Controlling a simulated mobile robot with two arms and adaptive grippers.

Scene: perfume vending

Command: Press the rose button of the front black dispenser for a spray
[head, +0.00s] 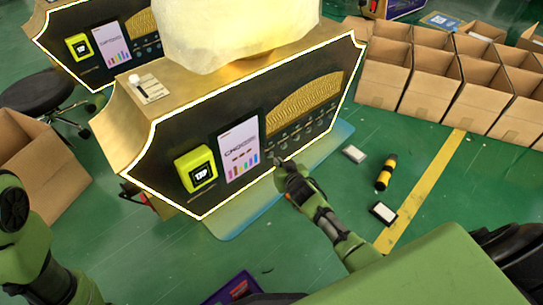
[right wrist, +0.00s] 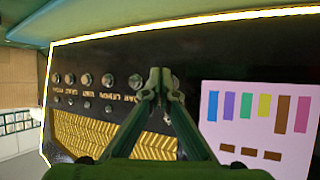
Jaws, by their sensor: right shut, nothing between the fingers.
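The front black dispenser (head: 180,135) stands in the middle of the head view, with a black panel edged by a lit yellow line. A row of small round buttons (head: 309,118) runs right of its white colour-bar card (head: 239,150). In the right wrist view the buttons (right wrist: 86,79) show upside down with small labels. I cannot make out a rose label; the gripper hides part of the row near the card. My right gripper (head: 279,162) is shut and empty, its tips at the panel beside the card; I cannot tell whether they touch. My left gripper is out of view.
A yellow TAP reader (head: 197,170) sits left of the card. A second dispenser (head: 100,45) stands behind at the left. Open cardboard boxes (head: 432,75) line the right. A yellow-black bottle (head: 386,172) and small boxes lie on the green floor.

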